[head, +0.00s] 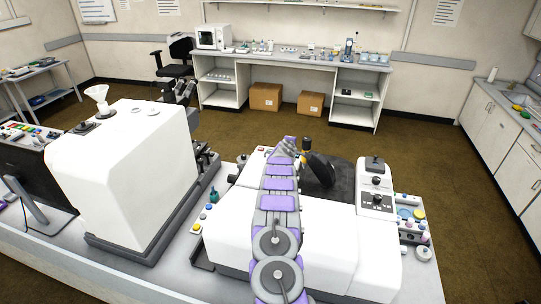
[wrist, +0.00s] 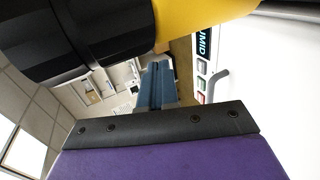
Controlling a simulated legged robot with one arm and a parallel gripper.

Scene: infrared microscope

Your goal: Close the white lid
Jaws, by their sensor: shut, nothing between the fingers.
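The white instrument (head: 335,235) lies on the bench below my arm, with a dark recessed area (head: 345,180) at its far side. I cannot tell which white part is the lid, or how far open it is. My arm reaches over the instrument, and its far end is beside a black and yellow part (head: 306,146). In the wrist view my gripper (wrist: 163,66) shows as blue-grey fingers, shut and empty. A large black and yellow part (wrist: 190,20) is close above them, and a white panel with lettering (wrist: 205,50) is to their right. I see no contact.
A tall white unit (head: 125,165) stands to the left on the same bench. A control box (head: 376,185) and small coloured items (head: 410,213) are at the right. Open floor (head: 440,160) lies beyond the bench, before a back counter (head: 300,60).

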